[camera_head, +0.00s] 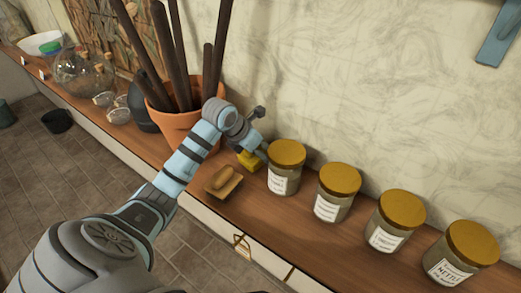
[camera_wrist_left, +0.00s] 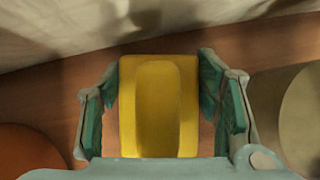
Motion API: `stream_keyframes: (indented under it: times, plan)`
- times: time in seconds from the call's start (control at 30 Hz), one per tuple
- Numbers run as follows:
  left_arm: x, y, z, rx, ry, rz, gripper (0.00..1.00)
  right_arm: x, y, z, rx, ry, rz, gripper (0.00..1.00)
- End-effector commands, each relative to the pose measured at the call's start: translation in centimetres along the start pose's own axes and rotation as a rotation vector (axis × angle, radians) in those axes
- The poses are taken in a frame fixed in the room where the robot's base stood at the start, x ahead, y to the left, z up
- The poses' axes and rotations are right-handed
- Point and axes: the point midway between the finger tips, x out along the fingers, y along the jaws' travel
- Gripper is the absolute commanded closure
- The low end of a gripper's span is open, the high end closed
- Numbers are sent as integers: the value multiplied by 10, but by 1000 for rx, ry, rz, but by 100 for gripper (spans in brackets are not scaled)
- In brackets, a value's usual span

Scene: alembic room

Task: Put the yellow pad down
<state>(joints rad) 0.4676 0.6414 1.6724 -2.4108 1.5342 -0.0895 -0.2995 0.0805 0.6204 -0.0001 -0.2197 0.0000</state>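The yellow pad (camera_wrist_left: 187,105) is a block with a long oval raised part on it. My right gripper is not in view.
A tan block with an oval grip (camera_head: 222,181) lies on the wooden shelf (camera_head: 262,215) at the front. Several yellow-lidded jars (camera_head: 284,170) stand to the right. A terracotta pot (camera_head: 176,125) with dark rods stands left. The wall is close behind.

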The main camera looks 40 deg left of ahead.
Motion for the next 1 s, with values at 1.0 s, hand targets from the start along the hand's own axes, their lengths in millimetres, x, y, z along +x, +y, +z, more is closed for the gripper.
stream_keyframes:
  times: [1.0]
  plan:
    - [-47,1,8,2,12,1,24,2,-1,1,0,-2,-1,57]
